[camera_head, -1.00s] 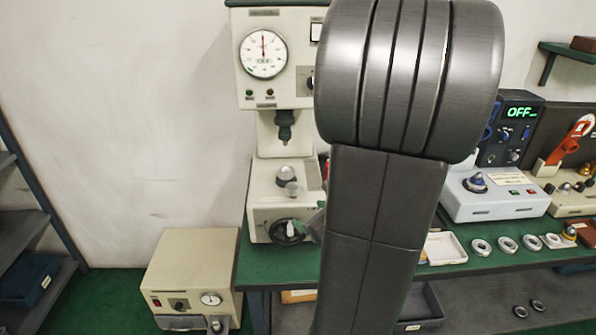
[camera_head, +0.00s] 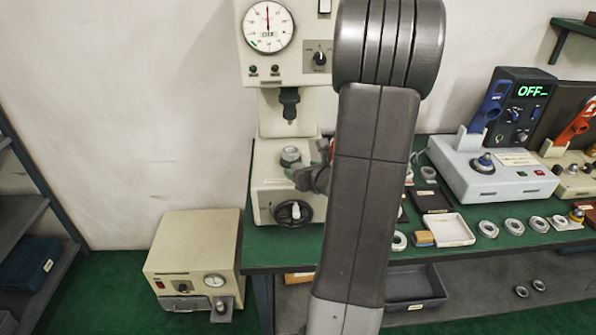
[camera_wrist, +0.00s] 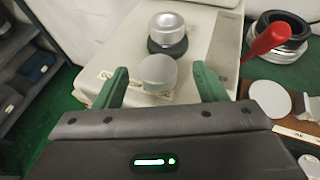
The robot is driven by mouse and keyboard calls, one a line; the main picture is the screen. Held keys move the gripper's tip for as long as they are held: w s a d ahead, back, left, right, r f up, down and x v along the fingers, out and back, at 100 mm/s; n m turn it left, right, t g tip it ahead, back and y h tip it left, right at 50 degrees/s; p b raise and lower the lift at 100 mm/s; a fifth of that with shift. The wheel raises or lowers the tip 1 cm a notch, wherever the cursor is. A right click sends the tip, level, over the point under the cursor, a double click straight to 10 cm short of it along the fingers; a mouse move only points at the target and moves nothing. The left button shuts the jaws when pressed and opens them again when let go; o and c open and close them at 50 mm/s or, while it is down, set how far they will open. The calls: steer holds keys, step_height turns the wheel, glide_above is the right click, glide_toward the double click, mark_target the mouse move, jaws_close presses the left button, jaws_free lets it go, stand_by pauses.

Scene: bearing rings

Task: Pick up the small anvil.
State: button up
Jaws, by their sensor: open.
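What appears to be the small anvil, a pale grey round-topped piece (camera_wrist: 158,72), stands on the cream bed of the press in the wrist view. My gripper (camera_wrist: 161,78) is open, with one green finger on each side of this piece and a gap to both. Whether the fingertips are level with it I cannot tell. A larger silver cylinder on a dark base (camera_wrist: 168,28) stands just behind it. In the head view my gripper (camera_head: 306,163) is partly hidden by my arm, beside the silver cylinder (camera_head: 290,156); the grey piece is not clearly visible there.
The press (camera_head: 284,60) rises behind the gripper. A red handle (camera_wrist: 268,38) and a dark ring-shaped part (camera_wrist: 283,30) stand to the right. Another pale disc (camera_wrist: 270,98) lies on a brown board. Several metal rings and a white tray (camera_head: 450,230) cover the green bench.

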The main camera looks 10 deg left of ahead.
mark_target(296, 168)
steer(key=shift+p+x, duration=0.5)
steer(key=shift+x, duration=2.05)
steer(key=shift+s+f, duration=0.1)
steer(key=shift+f, duration=0.1)
steer(key=c, duration=1.4)
